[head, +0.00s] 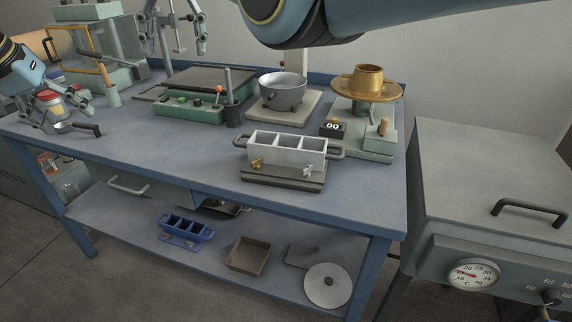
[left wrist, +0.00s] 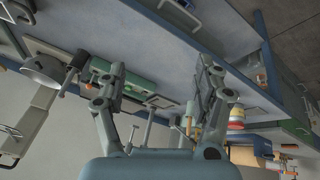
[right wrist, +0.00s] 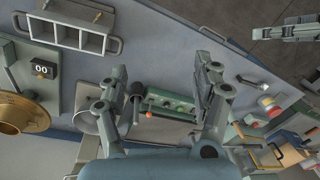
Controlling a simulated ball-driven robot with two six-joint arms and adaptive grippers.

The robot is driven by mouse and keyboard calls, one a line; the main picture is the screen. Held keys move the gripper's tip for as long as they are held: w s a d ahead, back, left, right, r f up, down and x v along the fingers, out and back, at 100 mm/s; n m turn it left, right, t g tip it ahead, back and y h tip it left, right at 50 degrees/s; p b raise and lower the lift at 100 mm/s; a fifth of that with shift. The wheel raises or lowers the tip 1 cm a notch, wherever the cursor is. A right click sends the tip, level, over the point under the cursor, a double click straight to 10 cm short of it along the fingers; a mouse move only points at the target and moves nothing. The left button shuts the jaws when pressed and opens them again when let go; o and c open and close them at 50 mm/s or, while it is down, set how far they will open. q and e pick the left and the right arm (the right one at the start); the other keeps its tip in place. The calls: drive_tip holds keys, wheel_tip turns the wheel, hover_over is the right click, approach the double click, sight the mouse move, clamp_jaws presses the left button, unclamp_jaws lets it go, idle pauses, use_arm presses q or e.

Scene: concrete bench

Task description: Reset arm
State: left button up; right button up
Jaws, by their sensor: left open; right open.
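My left gripper (head: 66,116) is at the left end of the blue bench (head: 215,150) in the head view, over a small ladle-like tool with a dark handle (head: 88,130). Its jaws are open and empty in the left wrist view (left wrist: 160,80). My right gripper (head: 184,50) hangs near the back of the bench, above and behind the dark plate of the green control box (head: 190,108). Its jaws are apart and empty in the right wrist view (right wrist: 165,75). Part of my right arm crosses the top of the head view.
A grey pot (head: 282,93), a brass hat-shaped piece (head: 368,82) and a white three-cell mould (head: 288,147) stand on the bench. A dark cup (head: 233,115) holds a rod. A grey oven (head: 490,180) stands to the right. The front middle of the bench is clear.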

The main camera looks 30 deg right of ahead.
drive_tip(key=shift+d+r, duration=0.1)
drive_tip(key=shift+r, duration=0.25)
